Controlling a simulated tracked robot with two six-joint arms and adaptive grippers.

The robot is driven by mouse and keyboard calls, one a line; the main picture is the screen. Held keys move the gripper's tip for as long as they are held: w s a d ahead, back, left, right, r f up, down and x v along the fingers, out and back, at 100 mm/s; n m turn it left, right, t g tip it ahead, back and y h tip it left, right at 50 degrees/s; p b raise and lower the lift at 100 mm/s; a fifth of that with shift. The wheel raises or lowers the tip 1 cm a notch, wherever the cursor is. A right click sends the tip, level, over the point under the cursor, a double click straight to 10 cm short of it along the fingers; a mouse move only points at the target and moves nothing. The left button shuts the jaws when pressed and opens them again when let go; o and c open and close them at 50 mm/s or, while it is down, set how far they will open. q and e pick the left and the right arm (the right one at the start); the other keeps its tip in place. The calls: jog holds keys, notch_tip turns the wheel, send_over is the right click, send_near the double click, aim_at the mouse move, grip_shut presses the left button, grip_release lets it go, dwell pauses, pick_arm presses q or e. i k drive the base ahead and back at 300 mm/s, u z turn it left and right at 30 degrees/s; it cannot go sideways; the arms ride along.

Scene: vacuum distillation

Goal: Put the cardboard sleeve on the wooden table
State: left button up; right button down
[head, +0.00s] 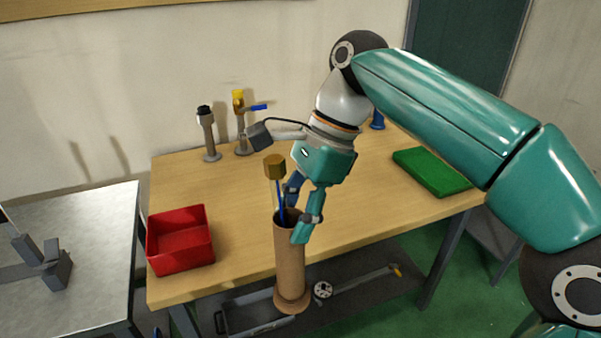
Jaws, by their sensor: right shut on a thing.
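The cardboard sleeve (290,258) is a tall brown tube with a wider foot, upright in the middle of the head view. My right gripper (300,218) is shut on its upper rim. A thin blue rod with a gold-brown block (275,167) on top stands up out of the sleeve's mouth. The sleeve covers part of the front edge of the wooden table (235,260), and its foot shows below that edge, against the lower shelf.
A red tray (181,240) sits at the table's front left. Two taps (208,135) stand at the back left, one with a blue lever (259,107). A green block (431,171) lies at the right. A metal table (75,250) stands at the left. The table's middle is clear.

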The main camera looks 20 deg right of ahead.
aim_at(332, 205)
jog(key=i, duration=0.85)
jog(key=z, duration=0.05)
